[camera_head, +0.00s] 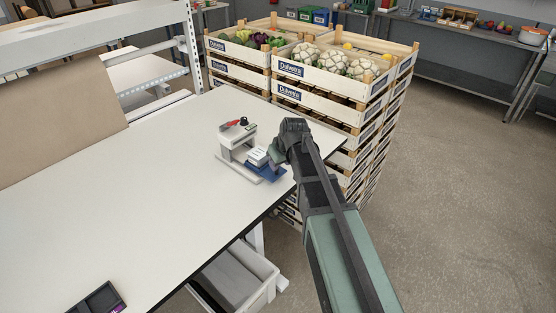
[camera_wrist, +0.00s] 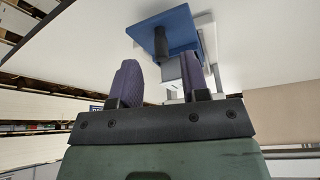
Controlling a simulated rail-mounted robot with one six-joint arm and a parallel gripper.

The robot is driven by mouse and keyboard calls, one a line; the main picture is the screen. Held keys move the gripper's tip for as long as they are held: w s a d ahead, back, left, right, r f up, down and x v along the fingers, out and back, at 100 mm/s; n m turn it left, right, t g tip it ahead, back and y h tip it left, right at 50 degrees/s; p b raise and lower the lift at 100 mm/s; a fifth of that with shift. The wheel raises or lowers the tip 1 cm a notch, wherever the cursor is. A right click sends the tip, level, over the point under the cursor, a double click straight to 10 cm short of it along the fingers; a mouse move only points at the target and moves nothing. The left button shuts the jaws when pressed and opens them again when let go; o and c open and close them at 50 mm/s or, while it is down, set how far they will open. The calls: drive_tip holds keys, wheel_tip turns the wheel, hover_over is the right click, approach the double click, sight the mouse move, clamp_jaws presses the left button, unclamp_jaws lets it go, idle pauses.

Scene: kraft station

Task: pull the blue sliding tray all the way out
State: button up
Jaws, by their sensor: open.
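The blue sliding tray (camera_head: 268,174) sticks out from the base of a small white press-like device (camera_head: 232,150) near the table's right end. A small white block (camera_head: 258,156) sits over the tray. In the wrist view the blue tray (camera_wrist: 180,29) shows with a dark upright handle (camera_wrist: 160,42) on it. My gripper (camera_head: 277,153) is beside the tray at the table edge. In the wrist view my gripper (camera_wrist: 160,78) is open, its two dark fingers apart and pointing toward the tray. The handle lies ahead, roughly in line with the gap; contact cannot be told.
The white table (camera_head: 150,185) is mostly bare. Stacked vegetable crates (camera_head: 325,95) stand close behind the gripper and table end. A cardboard panel (camera_head: 60,115) stands at left, a dark box (camera_head: 97,300) at the front edge. Open floor lies to the right.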

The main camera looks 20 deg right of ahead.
drive_tip(key=p+v, duration=0.4)
drive_tip(key=v, duration=0.2)
drive_tip(key=shift+s+r, duration=0.2)
drive_tip(key=shift+r, duration=0.15)
drive_tip(key=s+a+f+m+g+b, duration=0.1)
drive_tip(key=s+a+f+g+b, duration=0.1)
drive_tip(key=s, duration=0.7)
drive_tip(key=s+a+f+m+g+h+b, duration=0.1)
drive_tip(key=s+a+f+m+g+b, duration=0.1)
drive_tip(key=s, duration=0.8)
wheel_tip(320, 180, down, 3)
drive_tip(key=shift+a+f+b, duration=0.1)
drive_tip(key=shift+a+b, duration=0.55)
drive_tip(key=shift+a, duration=0.55)
